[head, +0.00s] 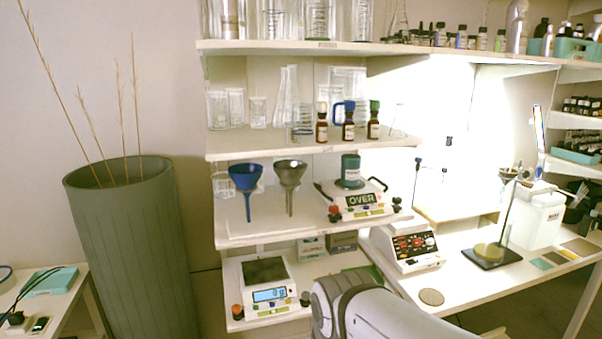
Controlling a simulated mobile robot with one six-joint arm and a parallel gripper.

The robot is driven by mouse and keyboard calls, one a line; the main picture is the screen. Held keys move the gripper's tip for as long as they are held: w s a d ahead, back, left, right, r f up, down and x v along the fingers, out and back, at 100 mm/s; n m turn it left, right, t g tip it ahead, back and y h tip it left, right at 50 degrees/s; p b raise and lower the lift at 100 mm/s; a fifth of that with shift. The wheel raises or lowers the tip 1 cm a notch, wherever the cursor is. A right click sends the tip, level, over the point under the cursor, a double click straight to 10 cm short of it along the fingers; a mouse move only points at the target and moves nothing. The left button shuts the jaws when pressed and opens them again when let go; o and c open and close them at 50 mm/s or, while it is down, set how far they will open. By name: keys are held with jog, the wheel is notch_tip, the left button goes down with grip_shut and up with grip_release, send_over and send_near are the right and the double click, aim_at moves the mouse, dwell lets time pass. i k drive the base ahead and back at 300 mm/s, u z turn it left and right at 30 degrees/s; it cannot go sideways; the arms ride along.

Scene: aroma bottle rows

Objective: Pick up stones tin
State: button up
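A dark green tin (350,166) with a pale label stands upright on a small scale (366,207) whose display reads "OVER". It is on the middle shelf, and I take it for the stones tin, though its label is too small to read. A thin black handle-like shape lies beside the tin. My gripper is out of view; only a pale link of my arm shows at the bottom middle, below and in front of the shelves.
A blue funnel (245,178) and a grey funnel (290,174) stand left of the tin. Brown bottles (348,128) and glassware crowd the shelf above. A second scale (268,288) sits below. A bench (450,283) with a device (407,245) extends right.

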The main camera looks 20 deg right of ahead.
aim_at(351, 163)
jog(key=u, duration=0.05)
jog(key=k, duration=0.45)
jog(key=z, duration=0.5)
jog(key=i, duration=1.3)
jog(key=z, duration=0.2)
